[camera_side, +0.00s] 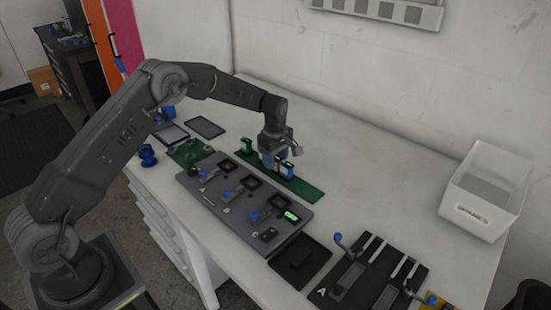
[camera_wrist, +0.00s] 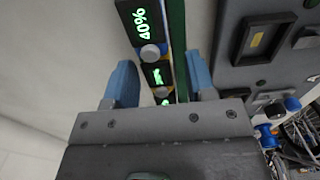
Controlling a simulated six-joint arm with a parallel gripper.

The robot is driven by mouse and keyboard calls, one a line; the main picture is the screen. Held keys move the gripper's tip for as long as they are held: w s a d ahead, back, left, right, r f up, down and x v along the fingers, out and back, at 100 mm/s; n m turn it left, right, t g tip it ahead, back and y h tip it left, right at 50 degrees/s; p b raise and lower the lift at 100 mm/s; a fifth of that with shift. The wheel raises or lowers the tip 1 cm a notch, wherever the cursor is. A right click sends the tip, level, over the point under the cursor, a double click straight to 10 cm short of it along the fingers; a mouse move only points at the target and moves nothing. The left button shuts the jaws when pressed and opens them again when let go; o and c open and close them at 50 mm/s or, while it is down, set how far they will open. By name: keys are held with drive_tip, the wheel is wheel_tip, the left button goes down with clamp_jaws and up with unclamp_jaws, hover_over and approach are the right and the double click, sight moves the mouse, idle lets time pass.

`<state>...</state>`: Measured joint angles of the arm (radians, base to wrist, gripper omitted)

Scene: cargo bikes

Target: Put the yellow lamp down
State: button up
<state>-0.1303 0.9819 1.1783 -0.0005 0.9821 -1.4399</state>
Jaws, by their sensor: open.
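Small upright dark-topped units with green displays stand in a row on a narrow green strip (camera_side: 305,190). One with yellow on its side, likely the yellow lamp (camera_side: 284,166), stands by my gripper (camera_side: 272,157) in the side view. In the wrist view, my gripper (camera_wrist: 161,82) is open, with one blue finger on each side of the row. A unit with a yellowish edge (camera_wrist: 156,74) lies between the fingers. Touch with either finger cannot be told.
A grey fixture board (camera_side: 222,205) with several stations and blue knobs lies in front of the strip. A black tray (camera_side: 300,262) and a black jig (camera_side: 370,277) are at the right front. A white bin (camera_side: 487,190) stands far right. The table between strip and bin is clear.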

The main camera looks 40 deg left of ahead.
wheel_tip(320, 180, up, 12)
idle(0.4)
drive_tip(key=s+d+r+m+t, duration=0.4)
drive_tip(key=s+r+m, duration=0.5)
drive_tip(key=s+r, duration=0.65)
drive_tip(key=s+d+f+m+t, duration=0.1)
drive_tip(key=s+d+f+m, duration=0.2)
drive_tip(key=s+m, duration=0.6)
drive_tip(key=shift+s+d+t, duration=0.2)
drive_tip(key=shift+s+t, duration=0.1)
drive_tip(key=shift+s, duration=5.55)
